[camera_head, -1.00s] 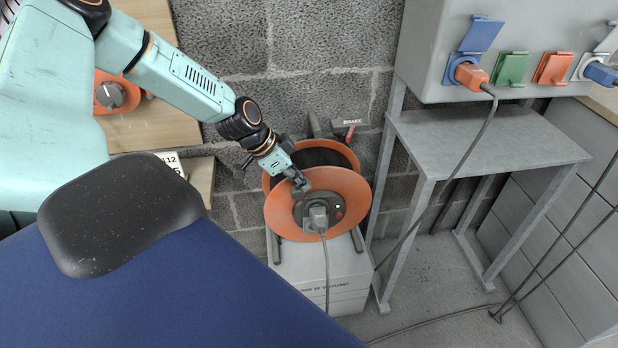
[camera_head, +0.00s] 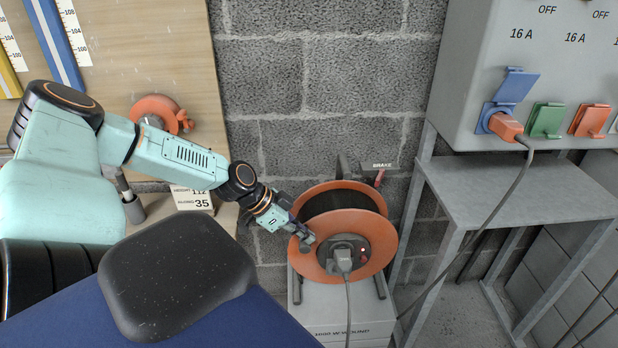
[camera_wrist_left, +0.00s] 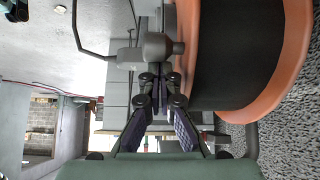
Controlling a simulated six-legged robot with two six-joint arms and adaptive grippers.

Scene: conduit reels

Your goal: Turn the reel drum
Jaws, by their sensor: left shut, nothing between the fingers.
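The reel drum (camera_head: 372,236) has orange flanges with dark cable wound between them, and stands on a grey box against the block wall. Its dark hub carries a grey plug (camera_head: 344,260) and a small red light. My left gripper (camera_head: 305,240) is at the left part of the front flange, close to a grey knob on it. In the left wrist view the gripper (camera_wrist_left: 160,85) is shut and empty, its fingertips just below the dark knob (camera_wrist_left: 160,46); I cannot tell whether they touch. The drum (camera_wrist_left: 240,55) fills the right side there. My right gripper is not in view.
A red brake lever (camera_head: 379,177) marked BRAKE is above the drum. A grey cable (camera_head: 512,185) runs from an orange plug in the grey socket cabinet (camera_head: 470,75). A metal stand (camera_head: 500,190) is right of the reel. My dark blue body is in front.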

